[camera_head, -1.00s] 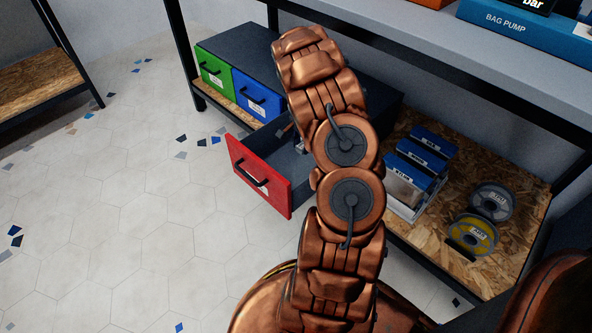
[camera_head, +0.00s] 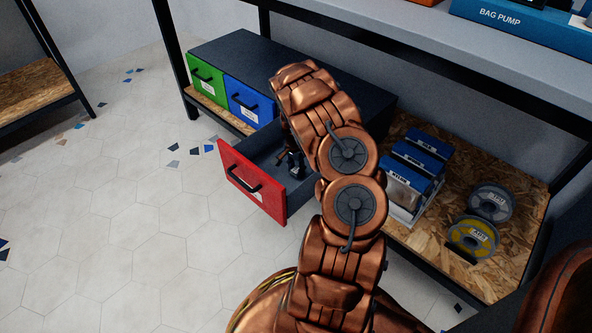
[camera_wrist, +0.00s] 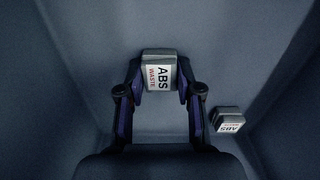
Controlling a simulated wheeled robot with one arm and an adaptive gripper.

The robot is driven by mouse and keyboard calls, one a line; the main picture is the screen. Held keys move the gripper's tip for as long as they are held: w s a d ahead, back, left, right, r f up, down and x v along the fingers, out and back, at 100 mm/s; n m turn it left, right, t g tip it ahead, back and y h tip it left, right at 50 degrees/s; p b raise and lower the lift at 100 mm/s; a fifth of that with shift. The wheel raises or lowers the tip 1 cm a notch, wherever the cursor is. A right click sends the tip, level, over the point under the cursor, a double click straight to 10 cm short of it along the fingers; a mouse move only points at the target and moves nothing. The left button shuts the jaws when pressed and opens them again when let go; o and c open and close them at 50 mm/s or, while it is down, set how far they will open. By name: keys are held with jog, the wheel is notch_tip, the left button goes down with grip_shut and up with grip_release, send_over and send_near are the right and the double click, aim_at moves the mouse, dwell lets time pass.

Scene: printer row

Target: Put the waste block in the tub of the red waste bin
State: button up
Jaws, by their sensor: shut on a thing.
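The waste block (camera_wrist: 158,74) is a grey block with a white label reading "ABS WASTE". My gripper (camera_wrist: 160,82) is shut on it, one finger on each side. In the wrist view the block is among the dark walls of the tub; its exact height over the floor cannot be told. In the head view the red waste bin (camera_head: 251,185) is pulled open, and my gripper (camera_head: 293,164) is down at its dark grey tub (camera_head: 264,150), partly behind my arm. The held block is hidden there. A second labelled block (camera_wrist: 229,121) lies in the tub to the right.
A green bin (camera_head: 206,79) and a blue bin (camera_head: 248,102) are shut beside the red one. Blue-topped boxes (camera_head: 414,165) and two spools (camera_head: 473,237) sit on the lower shelf to the right. The table top (camera_head: 420,38) overhangs the bins. The tiled floor in front is clear.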

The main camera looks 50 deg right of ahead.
aim_at(296, 169)
jog(key=shift+f, duration=0.1)
jog(key=o, duration=0.9)
notch_tip(296, 169, up, 12)
jog(key=p, duration=0.4)
jog(key=s+a+r+n+g, duration=0.1)
jog(key=s+a+r+n, duration=0.25)
jog(key=a+r, duration=0.85)
jog(key=s+a+r+n+g, duration=0.1)
jog(key=s+a+r+n, duration=0.5)
jog(key=a, duration=0.5)
jog(key=s+a+r+n, duration=0.35)
jog(key=s+a, duration=0.35)
jog(key=a, duration=0.3)
jog(key=s+a+n, duration=0.1)
jog(key=s+a, duration=0.1)
jog(key=s, duration=0.2)
jog(key=s+a+r+n+g, duration=0.1)
jog(key=s+a+n, duration=0.1)
jog(key=s, duration=0.2)
jog(key=s+a+r+n, duration=0.1)
jog(key=s+a+n, duration=0.1)
jog(key=s+a, duration=0.1)
jog(key=shift+s+r+g, duration=0.15)
jog(key=shift+s+g, duration=0.15)
jog(key=shift+s, duration=0.6)
